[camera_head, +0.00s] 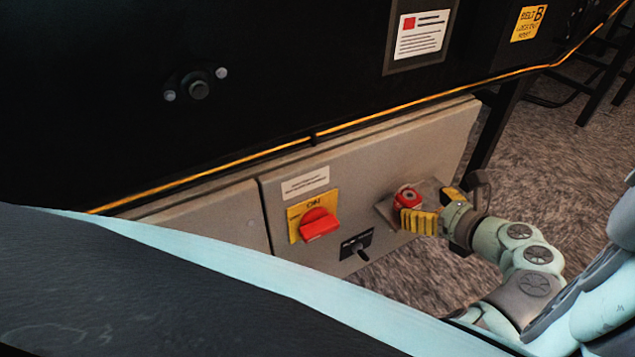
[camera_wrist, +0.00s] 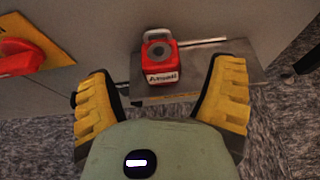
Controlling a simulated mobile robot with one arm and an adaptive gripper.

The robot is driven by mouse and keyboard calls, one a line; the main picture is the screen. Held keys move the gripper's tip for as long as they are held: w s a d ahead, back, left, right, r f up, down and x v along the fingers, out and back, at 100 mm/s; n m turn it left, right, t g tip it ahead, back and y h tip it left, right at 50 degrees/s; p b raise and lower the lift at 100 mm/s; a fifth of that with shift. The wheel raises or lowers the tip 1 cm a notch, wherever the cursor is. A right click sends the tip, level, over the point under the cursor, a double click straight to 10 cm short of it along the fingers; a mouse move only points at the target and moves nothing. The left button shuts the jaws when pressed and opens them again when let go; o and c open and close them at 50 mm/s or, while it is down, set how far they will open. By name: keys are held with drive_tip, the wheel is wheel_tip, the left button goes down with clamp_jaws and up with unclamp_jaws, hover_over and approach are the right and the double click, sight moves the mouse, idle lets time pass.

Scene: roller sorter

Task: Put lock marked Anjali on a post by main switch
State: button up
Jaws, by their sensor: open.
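A red lock (camera_wrist: 160,62) with a grey shackle and a white name label sits on a small metal shelf (camera_wrist: 190,83) on the grey cabinet. The label seems to read Anjali, but it is small and blurred. The lock also shows in the head view (camera_head: 407,197). My gripper (camera_wrist: 162,75) is open, with its yellow fingers apart on either side of the lock and not visibly touching it. In the head view, my gripper (camera_head: 420,217) is at the shelf. The main switch (camera_head: 318,223) is a red handle on a yellow plate. A dark post (camera_head: 361,252) sticks out from a black plate below right of it.
The grey cabinet (camera_head: 290,262) stands under a large black machine body (camera_head: 130,90) with an orange cable (camera_head: 400,108) along its lower edge. A dark leg (camera_head: 497,120) stands right of the cabinet. The cabinet front between shelf and switch looks clear.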

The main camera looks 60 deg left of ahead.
drive_tip(key=v, duration=0.8)
